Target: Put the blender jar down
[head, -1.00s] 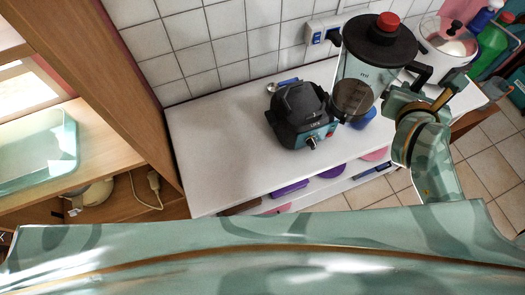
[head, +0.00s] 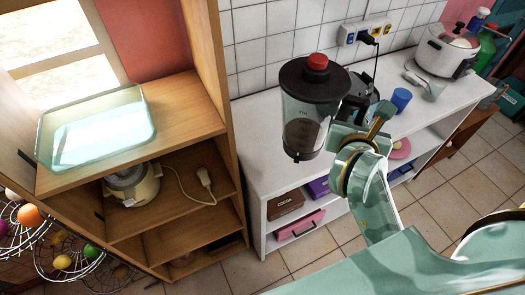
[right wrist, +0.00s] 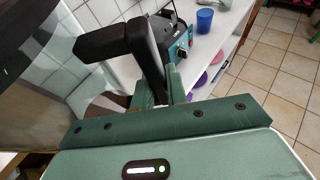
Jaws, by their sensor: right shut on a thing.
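The blender jar (head: 312,108) is clear with a black lid, a red knob and dark contents. It is upright or nearly so, held in the air in front of the white counter's left end. My right gripper (head: 364,132) is on the jar's right side. In the right wrist view, its fingers (right wrist: 160,88) are shut on the jar's black handle (right wrist: 133,42), and the clear jar wall (right wrist: 38,65) fills the left. My left gripper is not in view.
An open wooden shelf (head: 213,75) stands at left, with a glass dish (head: 97,125) on its top board and a cream appliance (head: 132,185) with a cord below. The white counter (head: 262,110) holds a blue cup (head: 401,98) and a pot (head: 447,50). Wire fruit baskets (head: 62,245) hang lower left.

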